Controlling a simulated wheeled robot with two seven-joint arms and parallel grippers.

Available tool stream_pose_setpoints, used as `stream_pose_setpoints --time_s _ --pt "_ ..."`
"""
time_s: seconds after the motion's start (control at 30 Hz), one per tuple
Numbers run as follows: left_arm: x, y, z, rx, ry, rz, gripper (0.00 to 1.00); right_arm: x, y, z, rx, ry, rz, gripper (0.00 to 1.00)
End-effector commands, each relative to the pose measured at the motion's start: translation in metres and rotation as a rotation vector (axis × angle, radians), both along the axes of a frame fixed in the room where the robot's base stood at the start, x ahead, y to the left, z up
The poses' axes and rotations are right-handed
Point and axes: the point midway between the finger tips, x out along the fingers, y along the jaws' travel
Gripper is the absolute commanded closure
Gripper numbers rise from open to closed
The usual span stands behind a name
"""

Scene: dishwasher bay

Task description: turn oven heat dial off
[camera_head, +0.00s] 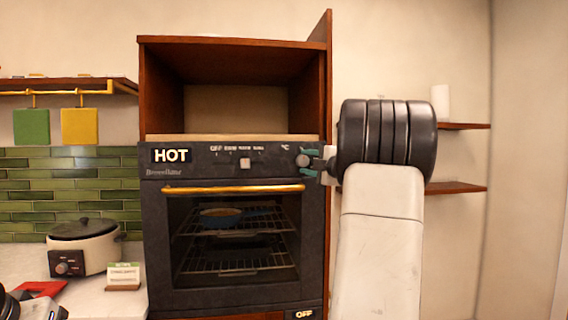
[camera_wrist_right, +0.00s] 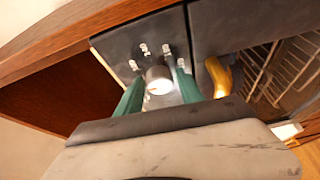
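The oven (camera_head: 155,230) is dark with a brass door handle (camera_head: 235,189), and its display (camera_head: 171,156) reads HOT. The silver heat dial (camera_head: 303,160) is at the right end of its control panel. My right gripper (camera_head: 310,161) reaches the dial from the right. In the right wrist view the round dial (camera_wrist_right: 159,80) lies between the two green fingers (camera_wrist_right: 158,72), with a small gap on each side, so the gripper looks open around it.
A wooden cabinet (camera_head: 148,95) with an empty niche frames the oven. A white cooker (camera_head: 85,247) and a small sign (camera_head: 124,275) stand on the left counter. A second display (camera_head: 305,314) below the oven reads OFF. Shelves (camera_head: 455,188) are on the right wall.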

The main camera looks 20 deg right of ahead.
Motion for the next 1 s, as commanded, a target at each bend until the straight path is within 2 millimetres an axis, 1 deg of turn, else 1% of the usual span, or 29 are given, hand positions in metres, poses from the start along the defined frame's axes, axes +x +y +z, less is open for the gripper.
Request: stream_pose_setpoints --time_s 0.03,0.07,0.33,0.43,0.57,0.7,0.8,0.9,1.0 --pt "0.000 0.000 0.000 0.000 0.000 0.000 0.51 0.000 0.000 0.000 0.001 0.000 0.000 0.43" --pt "0.000 0.000 0.000 0.000 0.000 0.000 0.51 0.000 0.000 0.000 0.001 0.000 0.000 0.41" --pt "0.000 0.000 0.000 0.000 0.000 0.000 0.51 0.000 0.000 0.001 0.002 -0.002 0.000 0.41" --pt "0.000 0.000 0.000 0.000 0.000 0.000 0.51 -0.005 -0.001 0.001 0.002 -0.002 0.000 0.41" --pt "0.000 0.000 0.000 0.000 0.000 0.000 0.51 -0.024 -0.004 0.001 0.002 -0.001 -0.002 0.41" --pt "0.000 0.000 0.000 0.000 0.000 0.000 0.51 -0.048 -0.008 0.000 0.002 -0.002 -0.002 0.41" --pt "0.000 0.000 0.000 0.000 0.000 0.000 0.51 -0.063 -0.010 -0.001 0.002 -0.002 -0.001 0.41" --pt "0.000 0.000 0.000 0.000 0.000 0.000 0.51 -0.072 -0.012 -0.002 0.002 -0.002 -0.001 0.41" --pt "0.000 0.000 0.000 0.000 0.000 0.000 0.51 -0.076 -0.012 -0.003 0.002 0.000 0.000 0.41"
